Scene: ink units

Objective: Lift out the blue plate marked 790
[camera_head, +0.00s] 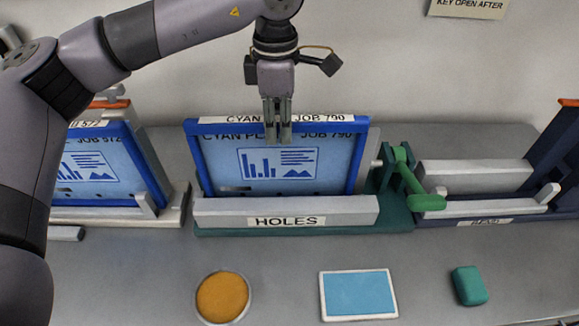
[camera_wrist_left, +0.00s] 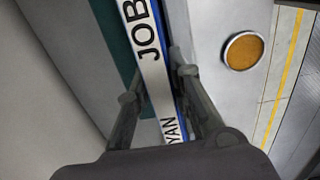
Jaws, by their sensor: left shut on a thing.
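The blue plate marked "CYAN ... JOB 790" (camera_head: 276,165) stands upright in the middle holder, behind a grey bar labelled "HOLES" (camera_head: 286,211). A green lever (camera_head: 408,178) sits at the holder's right end. My left gripper (camera_head: 277,135) comes down from above and is shut on the plate's top edge near its middle. In the left wrist view, the fingers (camera_wrist_left: 162,100) stand on either side of the plate's labelled top edge (camera_wrist_left: 152,60). The plate's lower edge is hidden behind the bar. My right gripper is not in view.
Another blue plate marked 572 (camera_head: 90,168) stands in a holder at left. A dark blue holder (camera_head: 485,205) stands at right. An orange round pad (camera_head: 222,297), a light blue pad (camera_head: 358,293) and a teal block (camera_head: 469,285) lie in front. A wall rises behind.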

